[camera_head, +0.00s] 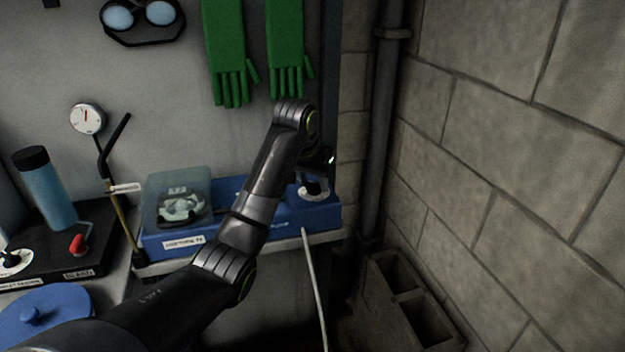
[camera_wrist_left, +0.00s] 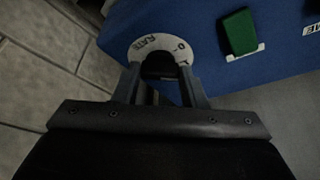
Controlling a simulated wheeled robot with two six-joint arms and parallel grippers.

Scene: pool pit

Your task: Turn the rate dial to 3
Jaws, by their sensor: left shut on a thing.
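The rate dial is a black knob on a white ring scale (camera_wrist_left: 150,43) marked "RATE", with a 0 and a 1 visible in the left wrist view. The ring (camera_head: 313,196) also shows at the right end of the blue pump box (camera_head: 300,217) in the head view. My left gripper (camera_wrist_left: 160,75) is shut on the dial's black knob (camera_wrist_left: 159,68), one finger on each side. The lower part of the scale and the knob's pointer are hidden by the gripper, so I cannot tell the setting. My right gripper is not in view.
A green switch (camera_wrist_left: 239,32) sits beside the dial on the box. A clear-domed part (camera_head: 180,198) is at the box's left end. A pipe (camera_head: 380,130) and block wall (camera_head: 510,150) stand close on the right. Green gloves (camera_head: 226,55) hang above.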

